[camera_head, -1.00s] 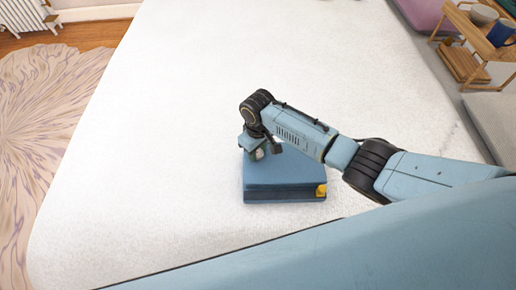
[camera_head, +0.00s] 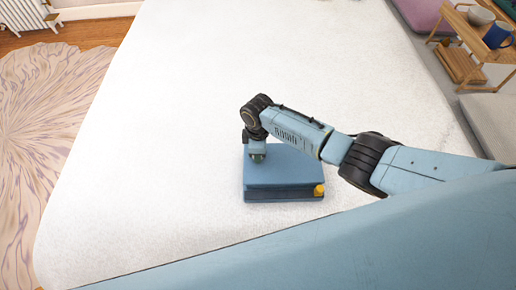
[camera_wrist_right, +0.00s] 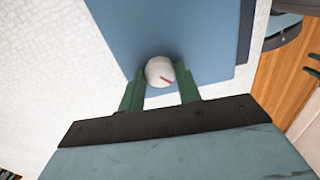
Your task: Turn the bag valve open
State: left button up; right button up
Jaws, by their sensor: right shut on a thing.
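The blue bag (camera_head: 284,172) lies flat on the white bed-like surface, below the middle of the head view. A small yellow part (camera_head: 319,190) sits at its front right corner. My right gripper (camera_head: 258,155) reaches down to the bag's left part. The two green fingers of my right gripper (camera_wrist_right: 160,86) are shut on the knob, one on each side. In the head view the arm hides the knob. My left gripper is not in view.
The white surface (camera_head: 190,90) is wide and clear around the bag. A wooden shelf (camera_head: 470,40) with a bowl (camera_head: 480,14) and a blue mug (camera_head: 497,35) stands at the far right. A patterned rug (camera_head: 40,130) lies on the floor at the left.

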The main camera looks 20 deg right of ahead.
jog(key=n, duration=0.4)
jog(key=shift+n, duration=0.3)
jog(key=n, duration=0.4)
jog(key=shift+n, duration=0.4)
jog(key=o, duration=1)
jog(key=shift+r, duration=0.1)
notch_tip(320, 180, up, 13)
jog(key=p, duration=0.2)
